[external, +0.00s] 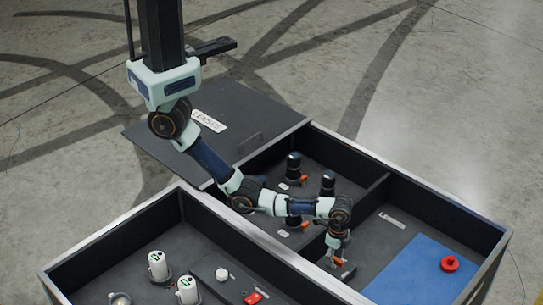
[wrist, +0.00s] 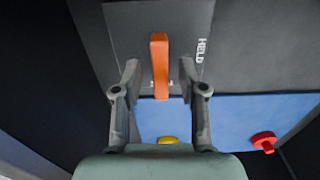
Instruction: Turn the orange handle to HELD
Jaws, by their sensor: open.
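The orange handle (wrist: 159,62) stands out in the wrist view as a straight bar on a dark plate. It runs up and down the picture, and the white HELD lettering (wrist: 201,50) is to its right. My gripper (wrist: 160,75) is open, with one finger on each side of the handle and a visible gap on both sides. In the external view my gripper (external: 338,268) is low inside the far tote, by the divider. A bit of orange shows at its fingers there, mostly hidden by the gripper.
Black cylinders (external: 293,165) with orange tabs stand in the left compartment. The near tote (external: 110,232) holds white cylinders and a red piece (external: 254,299). Tote walls and the divider (external: 362,199) surround my gripper.

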